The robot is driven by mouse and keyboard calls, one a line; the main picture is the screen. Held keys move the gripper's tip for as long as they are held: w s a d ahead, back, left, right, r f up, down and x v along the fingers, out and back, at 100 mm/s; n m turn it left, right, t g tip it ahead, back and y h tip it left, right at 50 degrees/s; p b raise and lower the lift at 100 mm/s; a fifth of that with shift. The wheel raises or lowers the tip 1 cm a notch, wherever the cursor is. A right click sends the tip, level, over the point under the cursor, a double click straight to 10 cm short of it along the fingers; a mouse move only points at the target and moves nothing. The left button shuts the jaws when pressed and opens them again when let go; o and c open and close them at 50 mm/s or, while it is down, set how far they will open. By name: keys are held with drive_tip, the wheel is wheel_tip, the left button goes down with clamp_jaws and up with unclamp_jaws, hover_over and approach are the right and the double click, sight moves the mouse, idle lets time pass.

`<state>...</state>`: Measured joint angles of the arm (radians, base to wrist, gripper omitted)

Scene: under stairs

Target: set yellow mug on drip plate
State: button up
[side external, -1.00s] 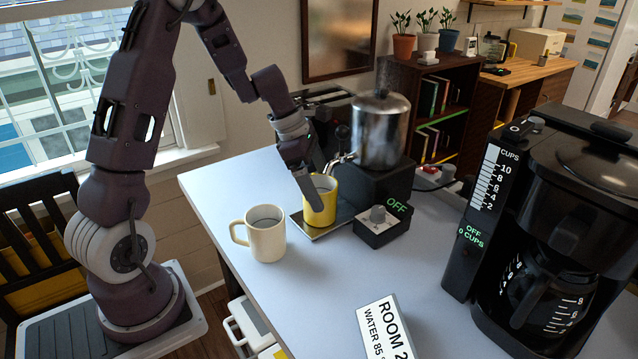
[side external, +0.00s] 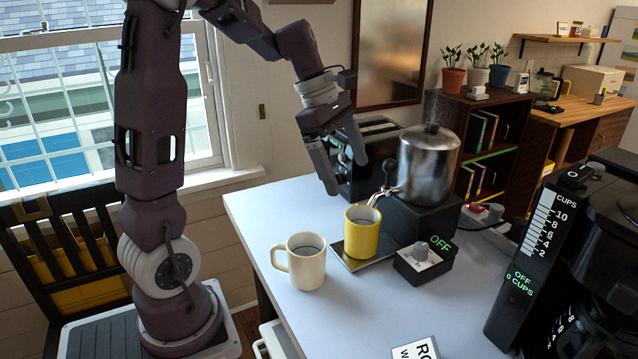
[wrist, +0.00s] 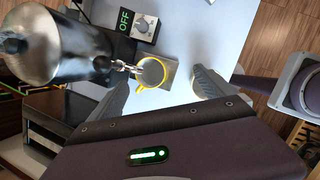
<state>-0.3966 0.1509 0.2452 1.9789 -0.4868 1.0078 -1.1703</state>
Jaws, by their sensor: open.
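The yellow mug (side external: 362,232) stands upright on the dark drip plate (side external: 350,260), under the spout of the metal urn (side external: 429,160). In the wrist view the yellow mug (wrist: 152,74) shows from above on the drip plate (wrist: 172,72), with the spout over its edge. My gripper (side external: 345,172) is open and empty, above and behind the mug and apart from it. In the wrist view the two fingers of my gripper (wrist: 158,93) are spread wide with nothing between them.
A cream mug (side external: 305,262) stands on the table just left of the plate. A control box reading OFF (side external: 422,262) sits to the right. A black toaster (side external: 375,150) stands behind, and a coffee maker (side external: 575,265) at the right. The front table surface (side external: 350,315) is mostly clear.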

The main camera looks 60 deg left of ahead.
drive_tip(key=s+d+r+m+y, duration=0.1)
drive_tip(key=s+d+r+m, duration=0.3)
drive_tip(key=s+d+m, duration=0.6)
drive_tip(key=s+d+f+m+t+y, duration=0.2)
drive_tip(key=s+d+m, duration=0.1)
drive_tip(key=s+m, duration=0.6)
drive_tip(key=m, duration=0.4)
drive_tip(key=shift+s+m, duration=0.2)
drive_tip(key=shift+m, duration=0.2)
